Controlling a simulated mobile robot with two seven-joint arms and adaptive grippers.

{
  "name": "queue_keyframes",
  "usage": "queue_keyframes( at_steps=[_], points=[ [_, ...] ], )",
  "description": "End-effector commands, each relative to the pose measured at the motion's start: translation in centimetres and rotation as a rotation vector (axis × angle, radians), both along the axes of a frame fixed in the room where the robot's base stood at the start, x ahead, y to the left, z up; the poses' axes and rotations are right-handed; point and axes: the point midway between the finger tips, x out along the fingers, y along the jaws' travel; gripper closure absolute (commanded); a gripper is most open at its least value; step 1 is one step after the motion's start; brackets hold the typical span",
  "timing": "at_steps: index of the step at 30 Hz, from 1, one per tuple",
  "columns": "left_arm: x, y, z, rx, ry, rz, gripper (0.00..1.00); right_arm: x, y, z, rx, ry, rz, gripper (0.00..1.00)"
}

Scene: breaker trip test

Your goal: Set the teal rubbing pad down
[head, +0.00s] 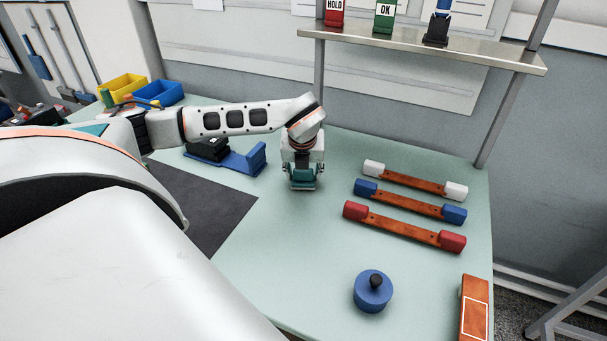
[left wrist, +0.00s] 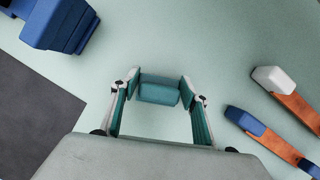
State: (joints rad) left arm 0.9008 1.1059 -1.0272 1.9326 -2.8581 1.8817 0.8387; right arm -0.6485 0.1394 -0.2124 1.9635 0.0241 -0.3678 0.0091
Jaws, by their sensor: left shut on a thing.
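The teal rubbing pad (left wrist: 159,90) is a small block between the two fingers of my left gripper (left wrist: 160,86). In the head view my left gripper (head: 303,180) points down over the pale green bench top, with the teal pad (head: 302,178) low between its fingers. The gripper is shut on the pad. I cannot tell whether the pad's underside touches the bench. My right gripper is not in view.
Three orange-brown bars with white (head: 415,180), blue (head: 410,202) and red (head: 404,227) ends lie to the right. A blue stand (head: 235,160) is left, beside a dark mat (head: 225,222). A blue knobbed disc (head: 372,292) sits in front. A shelf (head: 430,53) overhangs the back.

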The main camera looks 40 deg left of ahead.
Motion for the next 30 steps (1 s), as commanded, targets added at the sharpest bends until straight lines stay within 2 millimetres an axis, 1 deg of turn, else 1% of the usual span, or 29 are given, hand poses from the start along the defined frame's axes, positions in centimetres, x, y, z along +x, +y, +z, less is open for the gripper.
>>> queue_keyframes(
  at_steps=[1,8,13,14,15,25,28,30],
  points=[
    [0.0,0.0,-0.4,0.000,0.000,0.000,0.75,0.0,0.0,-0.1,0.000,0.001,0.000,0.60],
    [0.0,0.0,-0.4,0.000,-0.002,0.001,0.75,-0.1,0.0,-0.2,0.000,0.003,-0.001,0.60],
    [0.0,0.0,-0.9,-0.001,-0.001,0.001,0.75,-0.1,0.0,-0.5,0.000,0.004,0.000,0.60],
    [0.0,0.0,-0.8,-0.001,-0.001,0.001,0.47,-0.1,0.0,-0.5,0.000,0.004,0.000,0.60],
    [0.0,0.0,-0.8,-0.001,-0.001,0.001,0.38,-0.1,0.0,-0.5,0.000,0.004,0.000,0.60],
    [0.0,0.0,-0.7,-0.001,-0.001,0.001,0.38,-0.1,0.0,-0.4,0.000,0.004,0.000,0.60],
    [0.0,0.0,-0.2,0.000,-0.002,0.001,0.38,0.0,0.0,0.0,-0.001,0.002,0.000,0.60],
    [-0.1,-0.2,0.5,-0.001,-0.005,-0.002,0.38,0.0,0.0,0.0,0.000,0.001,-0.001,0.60]
  ],
)
